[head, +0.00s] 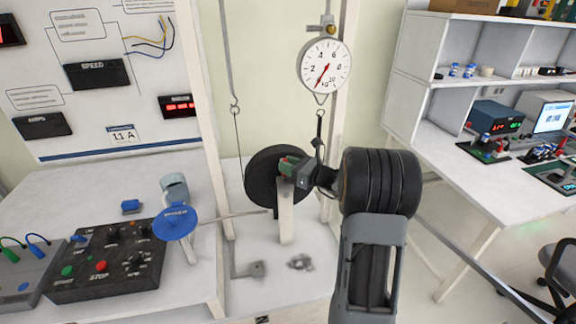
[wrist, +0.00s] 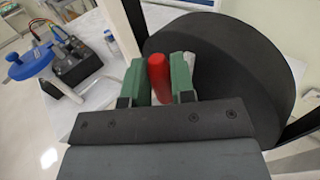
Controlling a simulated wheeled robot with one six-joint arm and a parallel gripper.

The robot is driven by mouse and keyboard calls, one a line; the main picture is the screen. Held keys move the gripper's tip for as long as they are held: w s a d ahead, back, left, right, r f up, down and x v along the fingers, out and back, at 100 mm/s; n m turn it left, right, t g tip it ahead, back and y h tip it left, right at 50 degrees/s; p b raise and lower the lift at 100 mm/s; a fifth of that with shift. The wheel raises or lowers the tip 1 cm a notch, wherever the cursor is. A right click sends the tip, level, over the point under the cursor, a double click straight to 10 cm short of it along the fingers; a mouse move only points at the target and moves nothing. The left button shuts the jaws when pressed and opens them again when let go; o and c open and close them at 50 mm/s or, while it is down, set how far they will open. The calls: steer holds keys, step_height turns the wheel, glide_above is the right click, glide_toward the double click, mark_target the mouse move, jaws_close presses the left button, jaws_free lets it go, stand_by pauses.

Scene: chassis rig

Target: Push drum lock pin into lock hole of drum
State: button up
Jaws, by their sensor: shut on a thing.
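The black drum (head: 261,182) stands upright on a white post in the rig, and its dark face fills the right of the wrist view (wrist: 240,75). The red drum lock pin (wrist: 159,75) shows in the wrist view between the green finger pads. My gripper (wrist: 160,84) is shut on the pin, just in front of the drum face. In the head view my gripper (head: 288,166) is at the drum's right side, and the pin is not clearly seen there. The lock hole is not visible, and I cannot tell whether the pin is in it.
A round dial scale (head: 325,66) hangs above the drum, with a hook and cord beneath it. A thin cord hangs left of the drum. A blue disc (head: 175,222) and black control box (head: 108,262) stand on the left bench. White frame posts flank the drum.

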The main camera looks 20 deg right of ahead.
steer(key=shift+f+b, duration=0.85)
steer(key=shift+f, duration=0.25)
steer(key=o, duration=1)
steer(key=shift+r, duration=0.5)
steer(key=r, duration=0.3)
steer(key=shift+s, duration=0.2)
steer(key=s+a+r, duration=0.1)
steer(key=s+r, duration=0.2)
steer(key=s, duration=0.1)
steer(key=s+a+r, duration=0.1)
steer(key=s+r, duration=0.2)
steer(key=s, duration=0.2)
steer(key=s+a+r+p, duration=0.1)
steer(key=s+r, duration=0.2)
steer(key=s, duration=0.1)
steer(key=shift+s, duration=0.15)
